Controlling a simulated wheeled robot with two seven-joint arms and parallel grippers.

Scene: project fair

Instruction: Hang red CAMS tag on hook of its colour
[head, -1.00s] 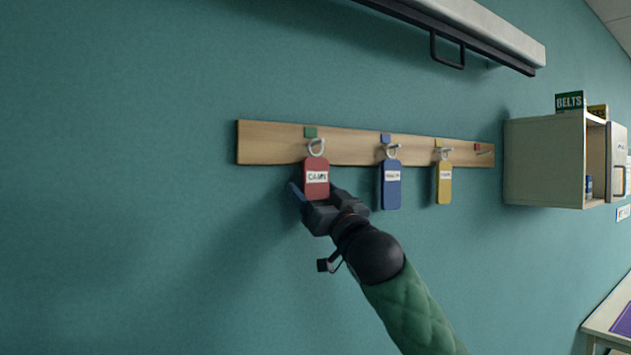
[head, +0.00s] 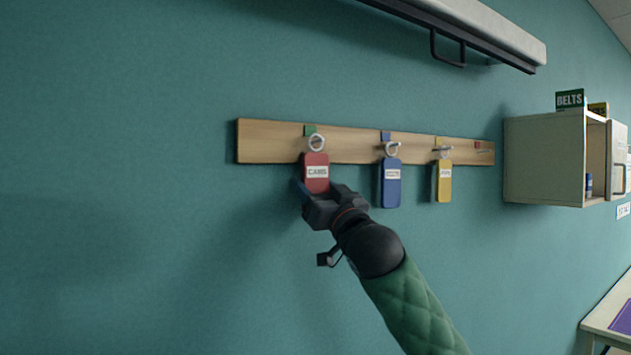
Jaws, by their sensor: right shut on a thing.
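The red CAMS tag (head: 316,178) is upright at the left end of the wooden hook board (head: 270,142), below the green marker (head: 310,130). Its ring (head: 317,143) is at the hook there; I cannot tell if it is still around the hook. My right gripper (head: 316,195) is shut on the tag's lower part from below. The red marker (head: 479,145) is at the board's right end, and its hook (head: 485,151) is bare. My left gripper is not in view.
A blue tag (head: 391,185) and a yellow tag (head: 444,183) hang under their own colour markers, between the red tag and the red marker. An open wall cabinet (head: 545,160) is right of the board. A rail (head: 470,25) runs above. The wall below the board is clear.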

